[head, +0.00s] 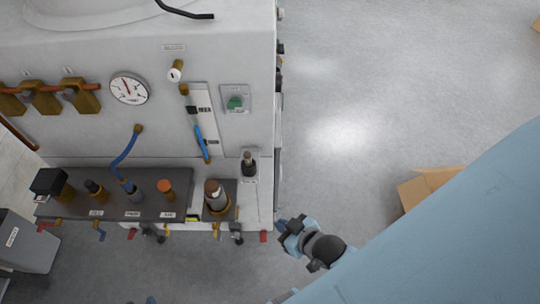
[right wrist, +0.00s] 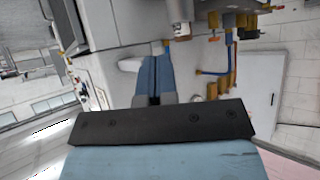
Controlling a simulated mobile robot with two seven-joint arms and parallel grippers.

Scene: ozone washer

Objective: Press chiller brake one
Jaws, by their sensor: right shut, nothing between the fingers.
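The white machine (head: 225,60) stands at the left in the head view. A green switch (head: 235,103) sits on a small plate on it, near its right edge. The labels are too small to read, so I cannot tell which control is chiller brake one. My right gripper (head: 284,224) is just off the machine's lower right corner, apart from the switch. In the right wrist view its blue fingers (right wrist: 156,60) are together with nothing between them. My left gripper is not clearly seen.
A dark shelf (head: 115,208) with several fittings juts out below. A cardboard box (head: 425,186) lies at the right. The grey floor (head: 370,90) between is clear.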

